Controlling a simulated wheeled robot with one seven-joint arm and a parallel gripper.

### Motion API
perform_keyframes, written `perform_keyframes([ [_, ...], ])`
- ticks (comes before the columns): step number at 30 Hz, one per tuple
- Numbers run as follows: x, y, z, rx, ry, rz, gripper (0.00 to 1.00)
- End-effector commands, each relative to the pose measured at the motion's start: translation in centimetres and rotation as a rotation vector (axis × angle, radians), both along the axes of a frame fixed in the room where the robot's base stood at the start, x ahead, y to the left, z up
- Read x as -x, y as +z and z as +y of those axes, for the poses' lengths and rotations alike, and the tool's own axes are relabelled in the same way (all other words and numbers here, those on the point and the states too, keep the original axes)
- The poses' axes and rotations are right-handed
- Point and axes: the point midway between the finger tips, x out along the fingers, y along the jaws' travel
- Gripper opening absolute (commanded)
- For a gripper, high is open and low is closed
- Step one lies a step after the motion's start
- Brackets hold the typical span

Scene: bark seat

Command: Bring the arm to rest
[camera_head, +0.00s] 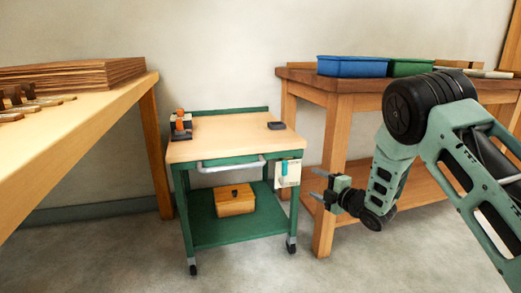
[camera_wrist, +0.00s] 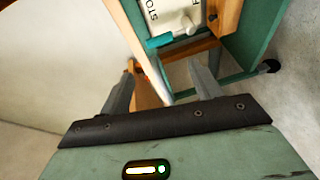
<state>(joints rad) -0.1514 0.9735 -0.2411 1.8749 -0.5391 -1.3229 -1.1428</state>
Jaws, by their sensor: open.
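My gripper (camera_head: 323,185) is in the head view, right of the green cart, with its two fingers apart and pointing left. Nothing shows between them. My arm reaches in from the right, bent down in front of the right workbench. In the wrist view my gripper (camera_wrist: 158,88) shows both fingers spread and empty. Beyond them are a white tag (camera_wrist: 170,20) with lettering partly cut off, a teal piece on it, and the cart's green frame (camera_wrist: 256,40).
The green cart (camera_head: 232,151) has a wooden box (camera_head: 235,200) on its lower shelf and a white tag (camera_head: 287,172) on its right side. A right workbench (camera_head: 340,88) bears blue (camera_head: 352,67) and green (camera_head: 411,68) bins. A left bench (camera_head: 75,110) holds stacked boards. Front floor is clear.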

Motion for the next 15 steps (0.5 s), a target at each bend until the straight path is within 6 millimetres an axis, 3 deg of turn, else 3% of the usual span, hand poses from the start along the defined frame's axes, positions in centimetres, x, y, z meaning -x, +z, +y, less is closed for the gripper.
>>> perform_keyframes([
  [1, 0.2, 1.6, 1.2, -0.039, -0.032, 0.065, 0.64],
  [4, 1.7, 3.6, 3.6, -0.138, -0.119, 0.255, 0.64],
  [8, 5.9, 5.5, 7.0, -0.261, -0.233, 0.533, 0.64],
  [11, 10.7, 6.6, 9.4, -0.335, -0.321, 0.746, 0.64],
  [15, 19.6, 8.0, 12.1, -0.391, -0.458, 1.04, 0.64],
])
